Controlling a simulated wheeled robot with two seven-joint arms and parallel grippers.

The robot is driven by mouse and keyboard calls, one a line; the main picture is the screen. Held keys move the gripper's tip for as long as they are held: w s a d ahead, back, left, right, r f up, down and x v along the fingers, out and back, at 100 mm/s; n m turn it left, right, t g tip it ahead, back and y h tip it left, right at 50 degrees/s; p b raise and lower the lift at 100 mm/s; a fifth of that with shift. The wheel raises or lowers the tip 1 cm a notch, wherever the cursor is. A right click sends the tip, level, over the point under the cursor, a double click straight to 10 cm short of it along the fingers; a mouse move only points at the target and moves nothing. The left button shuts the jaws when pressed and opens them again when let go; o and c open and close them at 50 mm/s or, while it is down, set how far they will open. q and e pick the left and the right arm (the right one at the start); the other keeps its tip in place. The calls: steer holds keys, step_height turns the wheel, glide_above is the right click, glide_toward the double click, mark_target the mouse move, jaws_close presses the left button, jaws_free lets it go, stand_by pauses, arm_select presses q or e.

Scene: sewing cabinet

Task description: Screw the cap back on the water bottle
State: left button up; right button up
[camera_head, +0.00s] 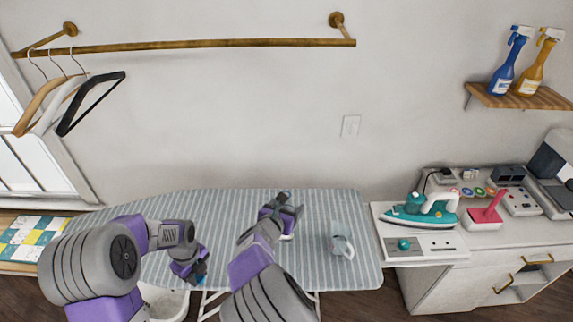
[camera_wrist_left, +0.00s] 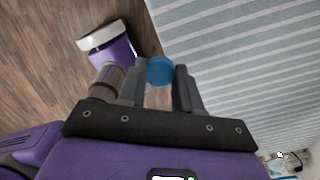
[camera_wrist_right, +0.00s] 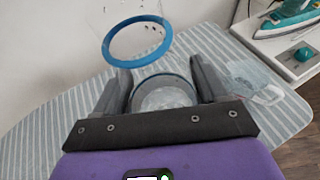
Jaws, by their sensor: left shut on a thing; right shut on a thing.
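The blue cap (camera_wrist_left: 160,70) is between the fingertips of my left gripper (camera_wrist_left: 159,88), which is shut on it. In the head view a bit of blue shows at my left gripper (camera_head: 195,272), near the board's front left edge. My right gripper (camera_wrist_right: 164,92) is shut on the clear water bottle (camera_wrist_right: 163,95), over the middle of the ironing board. A blue ring (camera_wrist_right: 137,39) shows on the clear shape beyond the fingers. In the head view the bottle is mostly hidden by my right gripper (camera_head: 284,208). The cap and bottle are apart.
The striped ironing board (camera_head: 325,210) lies under my right gripper. A translucent jug (camera_head: 342,246) stands on it to the right. A teal iron (camera_head: 420,212) rests on the side counter. Hangers hang from a wall rail at upper left; spray bottles stand on a shelf.

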steer(key=shift+d, duration=0.1)
